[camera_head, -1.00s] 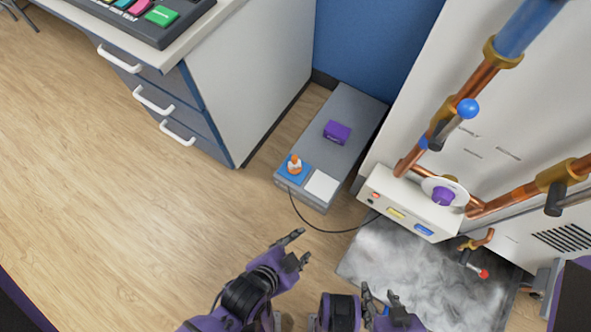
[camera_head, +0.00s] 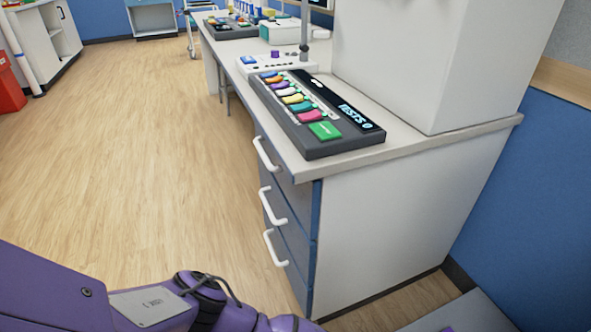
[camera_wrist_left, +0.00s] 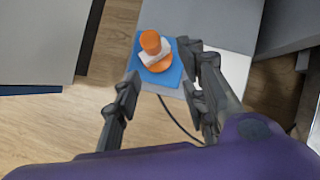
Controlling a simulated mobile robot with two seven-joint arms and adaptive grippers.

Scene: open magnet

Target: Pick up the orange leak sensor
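The orange leak sensor (camera_wrist_left: 151,43), orange with a white band, stands on a blue pad (camera_wrist_left: 171,77) in the left wrist view, above the picture's middle. It is out of the head view. My left gripper (camera_wrist_left: 158,66) is open, with its dark fingers spread apart and nothing between them. The sensor shows past the fingertips, a little toward the top, and they look apart from it. My right gripper is in neither view.
The grey low box (camera_head: 465,316) shows at the head view's bottom right edge. A drawer cabinet (camera_head: 395,220) stands beside it, under a counter (camera_head: 440,142) with a keyed panel (camera_head: 310,115). A white pad (camera_wrist_left: 230,70) and dark cable (camera_wrist_left: 178,120) lie near the blue pad. Open wooden floor (camera_head: 130,150) is at left.

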